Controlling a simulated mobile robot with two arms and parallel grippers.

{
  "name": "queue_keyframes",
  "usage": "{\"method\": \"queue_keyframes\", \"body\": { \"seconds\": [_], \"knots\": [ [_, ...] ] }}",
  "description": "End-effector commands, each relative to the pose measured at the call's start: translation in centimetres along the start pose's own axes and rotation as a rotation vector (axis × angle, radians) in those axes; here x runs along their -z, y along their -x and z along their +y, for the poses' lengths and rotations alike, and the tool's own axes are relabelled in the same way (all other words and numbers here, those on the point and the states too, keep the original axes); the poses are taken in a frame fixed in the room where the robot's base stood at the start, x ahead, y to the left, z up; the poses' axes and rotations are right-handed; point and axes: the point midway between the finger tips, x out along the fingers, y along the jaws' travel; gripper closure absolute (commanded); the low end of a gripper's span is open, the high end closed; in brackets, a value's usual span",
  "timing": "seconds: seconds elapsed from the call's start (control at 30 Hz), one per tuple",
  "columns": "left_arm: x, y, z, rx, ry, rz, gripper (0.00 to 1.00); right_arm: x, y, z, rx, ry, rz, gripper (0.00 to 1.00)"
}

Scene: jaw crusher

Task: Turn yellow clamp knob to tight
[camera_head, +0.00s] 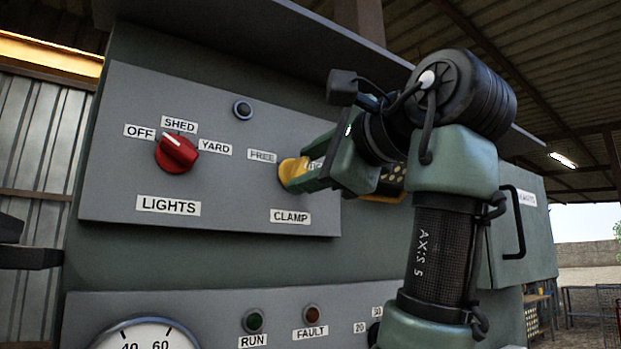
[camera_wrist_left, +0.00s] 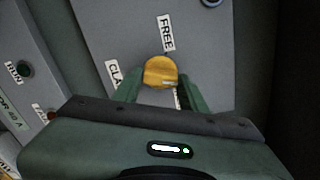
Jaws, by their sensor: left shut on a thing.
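The yellow clamp knob (camera_head: 293,170) is on the upper grey panel, above the CLAMP label (camera_head: 290,216). The FREE label (camera_head: 262,156) is to its upper left; a label to its right is mostly covered by my gripper. My left gripper (camera_head: 299,172) is shut on the knob, its green fingers on either side. In the left wrist view the knob (camera_wrist_left: 160,72) sits between the fingertips (camera_wrist_left: 161,86), with a pale mark near its lower right edge. The FREE label (camera_wrist_left: 166,32) shows beyond it. My right gripper is not identifiable in view.
A red LIGHTS knob (camera_head: 177,152) is left on the same panel, with OFF, SHED and YARD labels. A lower panel has a gauge (camera_head: 146,335), a green RUN lamp (camera_head: 254,320) and a red FAULT lamp (camera_head: 312,315). A cabinet door handle (camera_head: 517,222) juts out at right.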

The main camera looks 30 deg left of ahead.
Motion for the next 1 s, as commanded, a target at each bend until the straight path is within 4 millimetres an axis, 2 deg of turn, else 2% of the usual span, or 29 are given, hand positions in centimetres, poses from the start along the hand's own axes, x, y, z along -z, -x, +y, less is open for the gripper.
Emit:
{"method": "queue_keyframes", "body": {
  "seconds": [0.1, 0.5, 0.8, 1.0],
  "knots": [
    [-0.1, -0.1, 0.1, 0.003, -0.109, -0.003, 0.99, -0.1, -1.0, 0.1, -0.002, 0.001, 0.0, 1.0],
    [-0.1, -0.1, 0.0, 0.003, -0.451, -0.004, 0.99, -0.3, -3.1, 0.2, -0.003, 0.001, 0.0, 1.0],
    [-0.1, -0.1, -0.2, 0.005, -0.609, -0.005, 0.99, -0.4, -4.0, 0.2, -0.003, 0.001, 0.0, 1.0],
    [-0.2, 0.0, -0.2, 0.006, -0.653, -0.005, 0.99, -0.4, -4.1, 0.2, -0.003, 0.0, 0.0, 1.0]
  ]
}}
